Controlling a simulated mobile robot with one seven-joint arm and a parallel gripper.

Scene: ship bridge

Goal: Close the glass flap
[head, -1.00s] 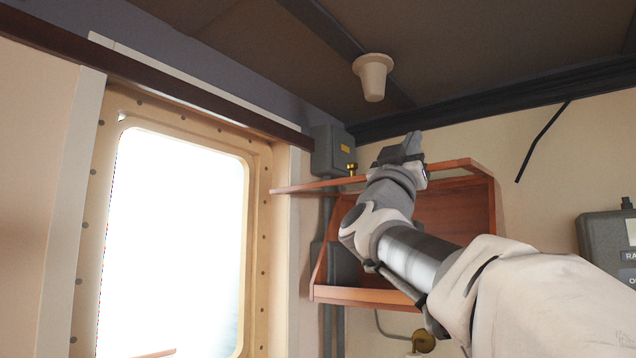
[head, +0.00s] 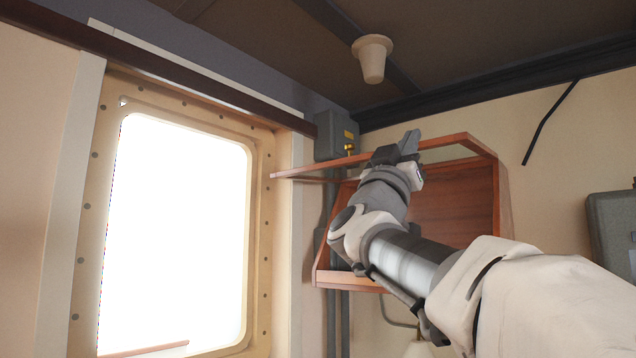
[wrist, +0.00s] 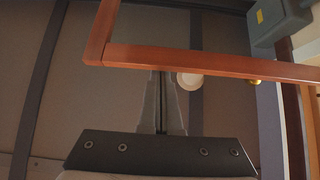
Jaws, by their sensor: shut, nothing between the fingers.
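The flap (head: 285,175) is a wooden frame standing out, roughly level, from the top of a wooden wall cabinet (head: 452,207); it is open. My gripper (head: 410,139) is shut and empty, pointing up, and overlaps the flap's frame in the head view. In the wrist view the flap's wooden bars (wrist: 225,65) cross above my gripper (wrist: 161,80). The fingertips end at the lower edge of the long bar in that picture. I cannot tell whether they touch it. The glass itself is hard to make out. My arm hides part of the cabinet.
A bright window (head: 175,235) is on the left wall. A grey box (head: 335,136) with a brass fitting sits beside the flap's left end. A cream ceiling lamp (head: 373,60) hangs above. Another grey box (head: 612,228) is at the right.

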